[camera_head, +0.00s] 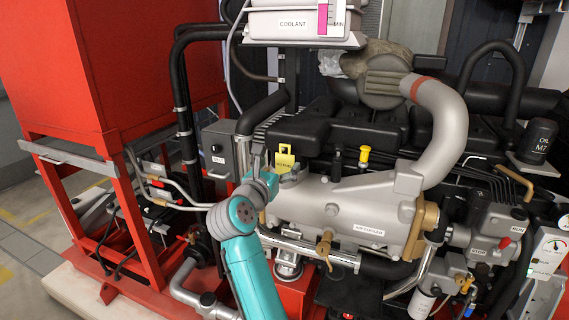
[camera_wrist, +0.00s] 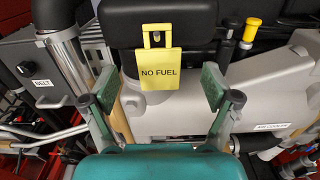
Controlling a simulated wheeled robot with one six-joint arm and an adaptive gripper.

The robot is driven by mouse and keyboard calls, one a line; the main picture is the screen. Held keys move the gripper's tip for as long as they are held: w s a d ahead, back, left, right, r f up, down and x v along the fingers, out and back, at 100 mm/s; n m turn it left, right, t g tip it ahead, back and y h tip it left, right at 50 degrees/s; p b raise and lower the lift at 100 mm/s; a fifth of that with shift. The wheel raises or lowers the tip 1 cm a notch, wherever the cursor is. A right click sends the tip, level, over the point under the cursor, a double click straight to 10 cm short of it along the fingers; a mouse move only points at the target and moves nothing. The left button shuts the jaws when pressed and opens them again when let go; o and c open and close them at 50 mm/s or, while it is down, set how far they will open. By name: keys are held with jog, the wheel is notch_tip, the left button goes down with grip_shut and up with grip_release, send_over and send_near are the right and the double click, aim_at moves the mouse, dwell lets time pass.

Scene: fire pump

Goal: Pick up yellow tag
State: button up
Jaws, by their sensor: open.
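The yellow tag (camera_wrist: 160,72) reads "NO FUEL" and has a square loop at its top. In the wrist view it hangs upright in front of a black engine part, ahead of and between my open fingers. It also shows in the head view (camera_head: 285,161), just above my wrist. My gripper (camera_wrist: 158,88) is open and empty, with one green pad to each side of the tag and apart from it. In the head view my gripper (camera_head: 262,165) is partly hidden by its own links, and its distance to the tag is hard to judge.
A grey box marked "BELT" (camera_head: 218,150) stands left of my gripper. The silver air cooler (camera_head: 350,212) lies below and right of the tag. A yellow-topped cap (camera_head: 364,155) stands farther right. A red frame (camera_head: 120,200) stands at the left.

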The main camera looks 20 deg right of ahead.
aim_at(285, 158)
jog(key=shift+x, duration=2.7)
jog(key=shift+a, duration=0.15)
jog(key=c, duration=1)
